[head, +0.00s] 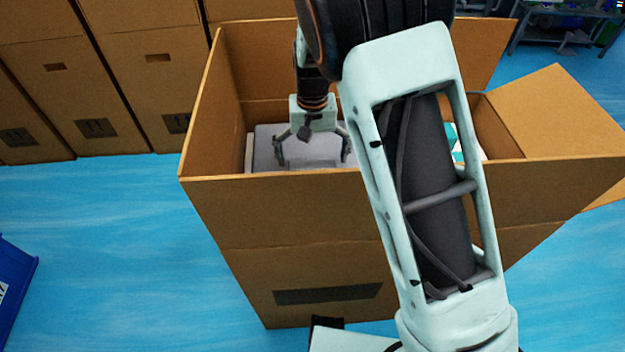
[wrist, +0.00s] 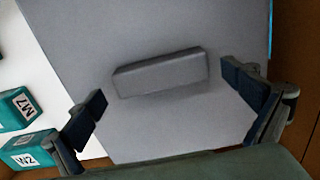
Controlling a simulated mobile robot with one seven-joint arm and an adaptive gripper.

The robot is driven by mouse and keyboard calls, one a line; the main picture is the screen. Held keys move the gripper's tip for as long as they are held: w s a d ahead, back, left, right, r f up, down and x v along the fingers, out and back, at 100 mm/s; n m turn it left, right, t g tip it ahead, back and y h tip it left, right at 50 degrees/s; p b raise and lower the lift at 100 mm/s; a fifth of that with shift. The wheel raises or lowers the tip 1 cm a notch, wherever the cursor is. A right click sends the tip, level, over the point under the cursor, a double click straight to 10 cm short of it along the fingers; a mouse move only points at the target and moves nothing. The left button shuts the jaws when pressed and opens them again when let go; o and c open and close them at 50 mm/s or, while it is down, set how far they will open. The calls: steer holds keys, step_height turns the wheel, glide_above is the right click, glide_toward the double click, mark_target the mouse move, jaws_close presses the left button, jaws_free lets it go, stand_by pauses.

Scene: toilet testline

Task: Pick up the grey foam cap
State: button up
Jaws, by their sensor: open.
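The grey foam cap (head: 300,150) lies inside the open cardboard box (head: 300,215), with part of it hidden by the box's front wall and my arm. In the wrist view the cap (wrist: 150,35) is a broad flat grey slab with a raised grey bar (wrist: 160,73) on top. My gripper (head: 312,158) is inside the box above the cap, its fingers spread. In the wrist view my gripper (wrist: 165,95) is open, with one fingertip on each side of the raised bar. Nothing is between the fingers except the bar's outline below; I cannot tell the height gap.
Teal blocks labelled M7 (wrist: 20,108) and W2 (wrist: 30,148) sit left of the cap in the wrist view. The box wall (wrist: 297,70) is close on the right. Closed cartons (head: 130,75) stand behind left. A blue bin (head: 12,285) is at the left edge.

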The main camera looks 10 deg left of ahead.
step_height(320, 180, down, 2)
steer(key=shift+f, duration=0.2)
steer(key=shift+c, duration=0.6)
steer(key=c, duration=1.5)
steer(key=shift+r, duration=0.2)
step_height(320, 180, up, 18)
steer(key=p, duration=0.3)
steer(key=shift+f, duration=0.1)
